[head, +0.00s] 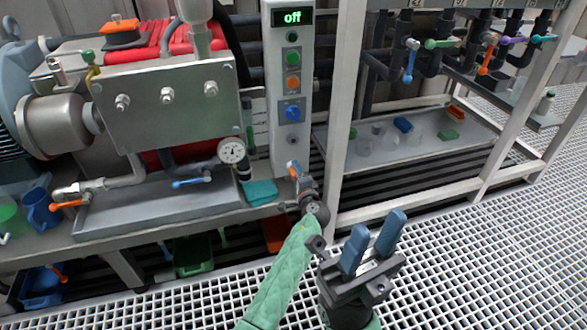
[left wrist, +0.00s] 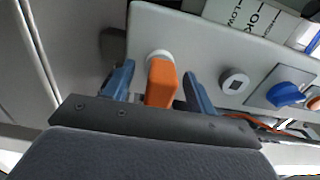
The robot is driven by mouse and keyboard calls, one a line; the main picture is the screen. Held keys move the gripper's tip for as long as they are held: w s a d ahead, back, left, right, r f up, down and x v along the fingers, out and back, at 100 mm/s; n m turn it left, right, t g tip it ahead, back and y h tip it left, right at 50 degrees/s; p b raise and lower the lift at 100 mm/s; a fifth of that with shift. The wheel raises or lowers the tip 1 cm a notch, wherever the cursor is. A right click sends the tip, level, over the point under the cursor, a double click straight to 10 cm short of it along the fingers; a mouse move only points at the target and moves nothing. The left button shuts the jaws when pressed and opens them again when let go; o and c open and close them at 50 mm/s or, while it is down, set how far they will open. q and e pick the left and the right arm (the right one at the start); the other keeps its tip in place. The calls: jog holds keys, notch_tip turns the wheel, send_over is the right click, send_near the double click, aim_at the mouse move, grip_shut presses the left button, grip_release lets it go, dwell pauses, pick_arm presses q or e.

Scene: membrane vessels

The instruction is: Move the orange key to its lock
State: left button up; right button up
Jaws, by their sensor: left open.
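The orange key (left wrist: 161,84) sits between the two blue fingers of my left gripper (left wrist: 158,76) in the left wrist view. The fingers are apart, with a gap on each side of the key. The key's far end meets a pale round fitting (left wrist: 160,54) on the panel. A round socket with a dark square centre (left wrist: 235,81), possibly the lock, is on the panel to the right. In the head view my left gripper (head: 297,174) is at the lower panel, with an orange bit of the key (head: 292,168) visible. My right gripper (head: 372,243) is open and empty over the floor.
The control panel (head: 276,99) reads "off" and carries buttons and a blue knob (head: 292,112). A pressure gauge (head: 232,150) and teal tray (head: 260,192) are to its left. A rack post (head: 343,110) stands close right. The grated floor is clear.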

dwell(0.3)
pick_arm(q)
jog(key=c, duration=0.7)
grip_shut()
jog(key=shift+s, duration=0.1)
jog(key=shift+v, duration=0.8)
jog(key=v, duration=0.4)
jog(key=shift+s+d+p, duration=0.1)
jog(key=shift+s+p, duration=0.05)
jog(key=shift+p, duration=0.2)
